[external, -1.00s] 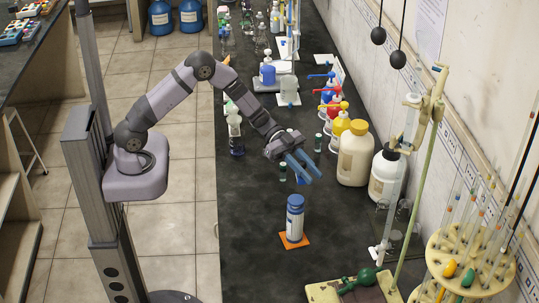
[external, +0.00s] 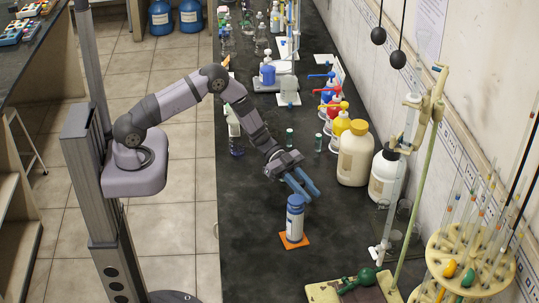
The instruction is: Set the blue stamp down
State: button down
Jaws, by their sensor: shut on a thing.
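My gripper (external: 306,192) hangs over the dark bench, its long blue fingers slanting down and to the right. It is shut on the blue stamp, but I cannot make the stamp out clearly apart from the blue fingers. A blue and white cylindrical container (external: 295,220) stands upright on an orange square pad (external: 285,243), just below the fingers in the picture. I cannot tell whether the fingers or the stamp touch the container.
A burette stand (external: 409,190) rises near the wall. The bench (external: 250,215) is clear left of the pad.

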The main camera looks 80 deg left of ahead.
jog(key=shift+f, duration=1.1)
jog(key=shift+f, duration=0.1)
jog(key=shift+f, duration=0.1)
jog(key=c, duration=1.5)
grip_release()
